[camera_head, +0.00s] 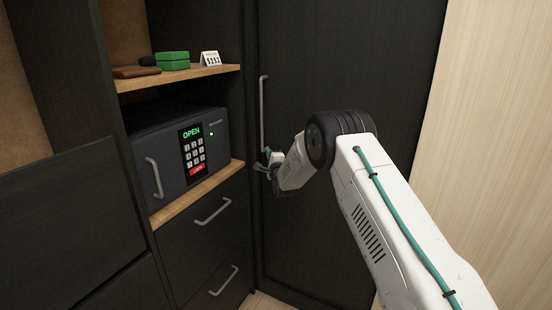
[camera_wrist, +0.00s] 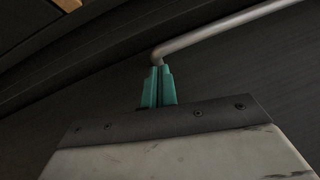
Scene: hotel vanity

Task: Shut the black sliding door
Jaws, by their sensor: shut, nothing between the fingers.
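The black sliding door (camera_head: 350,70) is a tall dark panel to the right of the shelf unit in the head view. Its long grey vertical handle (camera_head: 263,110) is near its left edge. My gripper (camera_head: 262,164) is at the lower end of that handle. In the wrist view the teal fingers (camera_wrist: 157,84) are together with nothing between them. Their tips overlap the bend of the handle (camera_wrist: 225,27); I cannot tell whether they touch it. My arm hides part of the door's right and lower middle.
A grey safe (camera_head: 182,150) showing OPEN sits left of the door, above drawers with handles (camera_head: 213,211). A shelf (camera_head: 180,77) holds a green box (camera_head: 173,61), a small number card (camera_head: 210,58) and dark items. A pale wood panel (camera_head: 490,140) is at right.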

